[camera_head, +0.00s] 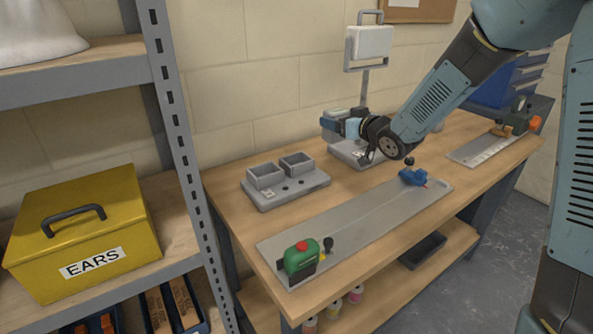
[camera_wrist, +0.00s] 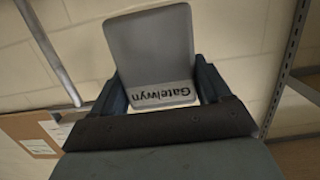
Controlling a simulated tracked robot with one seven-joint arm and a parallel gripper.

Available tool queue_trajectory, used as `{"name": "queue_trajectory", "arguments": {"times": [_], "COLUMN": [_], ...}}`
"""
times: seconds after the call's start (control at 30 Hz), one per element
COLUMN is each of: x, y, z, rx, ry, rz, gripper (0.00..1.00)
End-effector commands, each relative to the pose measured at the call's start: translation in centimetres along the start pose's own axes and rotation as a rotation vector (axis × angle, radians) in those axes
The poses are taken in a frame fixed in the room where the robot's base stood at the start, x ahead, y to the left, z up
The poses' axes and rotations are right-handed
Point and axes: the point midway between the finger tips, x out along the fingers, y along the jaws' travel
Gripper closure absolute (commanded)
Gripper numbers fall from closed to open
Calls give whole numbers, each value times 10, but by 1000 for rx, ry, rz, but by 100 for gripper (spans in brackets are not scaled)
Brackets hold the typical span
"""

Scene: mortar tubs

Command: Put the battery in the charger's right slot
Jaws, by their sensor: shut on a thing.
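The battery (camera_wrist: 148,45) is a grey block with the word "Gatelwyn" along its near edge, filling the wrist view between the two fingers. My gripper (camera_head: 340,124) is shut on it and holds it above the bench, right of the charger and higher than it. In the head view the fingers and wrist hide part of the battery. The charger (camera_head: 288,190) is a grey base on the wooden bench with two raised, box-shaped slots side by side. The left slot (camera_head: 265,176) and the right slot (camera_head: 297,163) both look empty from here.
A work lamp (camera_head: 369,42) on a post stands behind my gripper. A long metal plate (camera_head: 350,222) lies in front of the charger, with a green tool (camera_head: 299,257) and a blue tool (camera_head: 412,177). A shelf upright (camera_head: 178,130) rises left of the bench.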

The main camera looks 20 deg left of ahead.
Motion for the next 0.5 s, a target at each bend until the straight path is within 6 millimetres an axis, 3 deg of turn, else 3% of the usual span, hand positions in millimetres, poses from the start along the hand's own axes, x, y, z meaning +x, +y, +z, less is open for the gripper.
{"name": "queue_trajectory", "arguments": {"times": [0.1, 0.23, 0.37, 0.5], "x": [14, 21, 28, 42], "y": [28, 42, 41, 21], "z": [-3, -5, -4, 5], "rx": [0, 1, 1, 2], "ry": [2, 2, 2, 1], "rz": [5, 5, 2, -1], "gripper": [79, 79, 79, 79]}}
